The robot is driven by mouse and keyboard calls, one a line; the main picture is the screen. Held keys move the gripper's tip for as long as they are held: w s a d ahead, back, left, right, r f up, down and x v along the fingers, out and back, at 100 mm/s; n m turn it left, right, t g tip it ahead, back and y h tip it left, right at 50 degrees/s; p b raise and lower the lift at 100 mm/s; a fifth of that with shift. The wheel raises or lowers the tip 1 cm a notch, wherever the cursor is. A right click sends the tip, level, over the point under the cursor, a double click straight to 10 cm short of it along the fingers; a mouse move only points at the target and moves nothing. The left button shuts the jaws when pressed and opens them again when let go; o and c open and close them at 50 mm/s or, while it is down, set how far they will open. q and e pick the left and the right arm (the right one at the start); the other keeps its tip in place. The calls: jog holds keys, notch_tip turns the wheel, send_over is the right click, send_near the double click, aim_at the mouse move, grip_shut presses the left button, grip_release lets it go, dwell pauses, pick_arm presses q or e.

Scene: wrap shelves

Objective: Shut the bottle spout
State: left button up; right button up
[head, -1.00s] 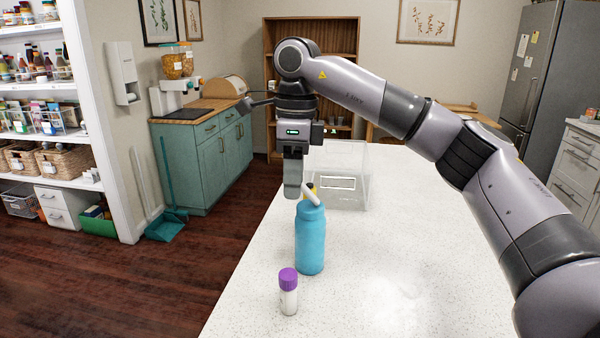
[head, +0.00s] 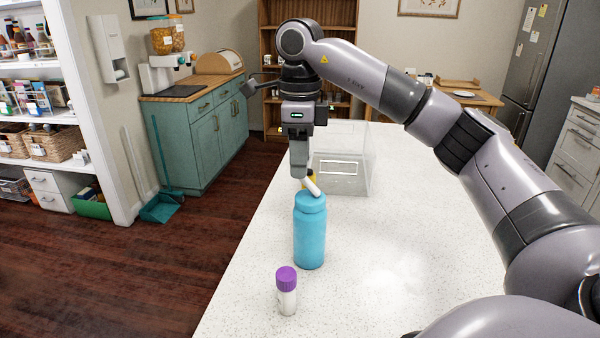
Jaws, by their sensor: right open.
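A blue bottle (head: 310,235) stands upright on the white speckled counter (head: 400,250). Its white spout (head: 311,186) sticks up from the lid, tilted toward the upper left. My right gripper (head: 299,175) points down just above and behind the lid, with its fingers at the spout's upper end. The fingers line up one in front of the other, so the gap between them is hidden. I cannot tell whether a finger touches the spout. My left gripper is not in view.
A small clear bottle with a purple cap (head: 287,290) stands in front of the blue bottle. The counter's right side is clear.

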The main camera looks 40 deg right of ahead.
aim_at(309, 184)
jog(key=shift+f, duration=1.8)
grip_shut()
